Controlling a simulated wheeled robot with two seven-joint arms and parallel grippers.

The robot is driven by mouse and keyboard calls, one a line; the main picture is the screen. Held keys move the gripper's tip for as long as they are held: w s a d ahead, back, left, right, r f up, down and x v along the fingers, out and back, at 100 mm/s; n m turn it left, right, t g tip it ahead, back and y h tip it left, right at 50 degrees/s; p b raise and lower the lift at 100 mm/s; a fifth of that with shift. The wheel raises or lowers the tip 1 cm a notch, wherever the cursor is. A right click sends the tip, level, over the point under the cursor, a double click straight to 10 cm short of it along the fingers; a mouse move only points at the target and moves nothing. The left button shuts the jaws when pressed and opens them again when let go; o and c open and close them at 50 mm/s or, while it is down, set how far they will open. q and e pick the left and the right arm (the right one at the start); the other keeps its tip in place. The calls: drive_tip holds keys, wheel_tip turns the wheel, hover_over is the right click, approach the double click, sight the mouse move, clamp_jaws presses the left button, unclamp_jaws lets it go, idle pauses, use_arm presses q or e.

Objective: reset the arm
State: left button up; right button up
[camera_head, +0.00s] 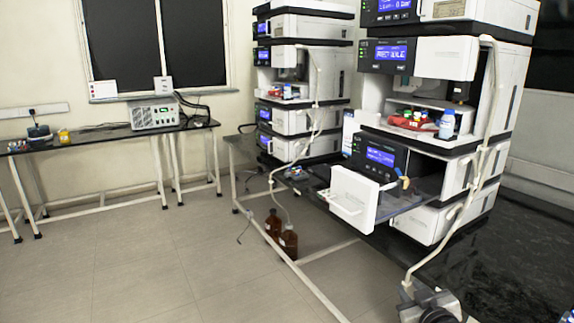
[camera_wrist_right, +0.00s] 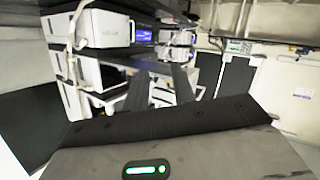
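Part of my right arm with its gripper (camera_head: 432,306) shows at the bottom edge of the head view, right of centre, low in front of the near column stack (camera_head: 508,78). Its fingers are not clear there, so I cannot tell whether it is open or shut. In the right wrist view, a grey housing of mine with a green light fills the bottom, and no held thing shows. The near stack also shows at the left of that view (camera_wrist_right: 100,28). My left gripper is in neither view.
A white-fronted drawer (camera_head: 355,197) stands pulled out of the near stack. A pale tube (camera_head: 483,150) hangs down that stack's front. A second stack (camera_head: 305,75) stands behind. Brown bottles (camera_head: 288,243) stand on the floor. A bench (camera_head: 95,134) lines the back wall. The left floor is clear.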

drive_tip(key=s+a+f+g+y, duration=0.1)
drive_tip(key=s+a+f, duration=0.3)
drive_tip(key=s, duration=0.6)
drive_tip(key=s+a+f+g, duration=0.2)
drive_tip(key=s+a+f, duration=0.2)
drive_tip(key=s, duration=0.6)
drive_tip(key=s+a+f+m+g+y, duration=0.1)
drive_tip(key=s+a+f+g, duration=0.1)
drive_tip(key=s+a+f, duration=0.2)
drive_tip(key=s+f, duration=0.3)
drive_tip(key=s, duration=0.3)
drive_tip(key=shift+f+y, duration=0.15)
drive_tip(key=shift+y, duration=0.15)
idle(0.4)
